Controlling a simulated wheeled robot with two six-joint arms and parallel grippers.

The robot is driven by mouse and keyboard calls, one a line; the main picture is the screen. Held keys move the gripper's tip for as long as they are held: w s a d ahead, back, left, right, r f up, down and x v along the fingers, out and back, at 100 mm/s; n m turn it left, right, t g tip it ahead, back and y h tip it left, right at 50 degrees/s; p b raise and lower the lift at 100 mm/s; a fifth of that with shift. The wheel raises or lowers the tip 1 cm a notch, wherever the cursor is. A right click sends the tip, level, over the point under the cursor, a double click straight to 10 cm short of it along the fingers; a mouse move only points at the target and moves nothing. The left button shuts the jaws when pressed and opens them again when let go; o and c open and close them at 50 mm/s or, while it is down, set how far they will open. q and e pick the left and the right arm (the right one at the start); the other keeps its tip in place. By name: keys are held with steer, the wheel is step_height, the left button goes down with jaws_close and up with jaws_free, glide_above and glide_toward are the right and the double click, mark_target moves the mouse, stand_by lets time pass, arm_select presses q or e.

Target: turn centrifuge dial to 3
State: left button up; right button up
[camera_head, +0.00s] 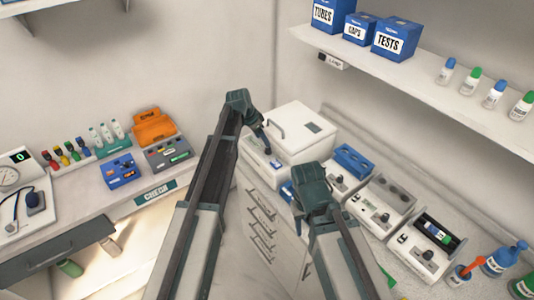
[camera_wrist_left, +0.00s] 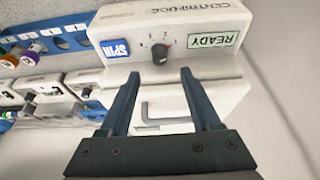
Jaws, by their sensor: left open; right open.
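The white centrifuge (camera_head: 302,136) stands on the counter at the back corner in the head view. In the left wrist view its front panel (camera_wrist_left: 115,22) shows a dark dial (camera_wrist_left: 160,54), between a blue SPIN button (camera_wrist_left: 115,48) and a green READY display (camera_wrist_left: 214,39). Small numbers ring the dial; an orange mark shows near its upper edge, but its exact setting is too small to tell. My left gripper (camera_wrist_left: 158,72) is open and empty, its fingertips just short of the dial on either side. My right gripper (camera_head: 291,194) is open, in front of the counter, apart from the centrifuge.
A shelf (camera_head: 420,85) with blue boxes and small bottles hangs above. Drawers (camera_head: 262,228) are below the centrifuge. An orange case (camera_head: 154,127) sits on the left counter.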

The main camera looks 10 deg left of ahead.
mark_target(267, 149)
arm_select(q)
steer(key=b+x, duration=0.5)
steer(key=x, duration=0.2)
steer(key=shift+r, duration=0.1)
jaws_close()
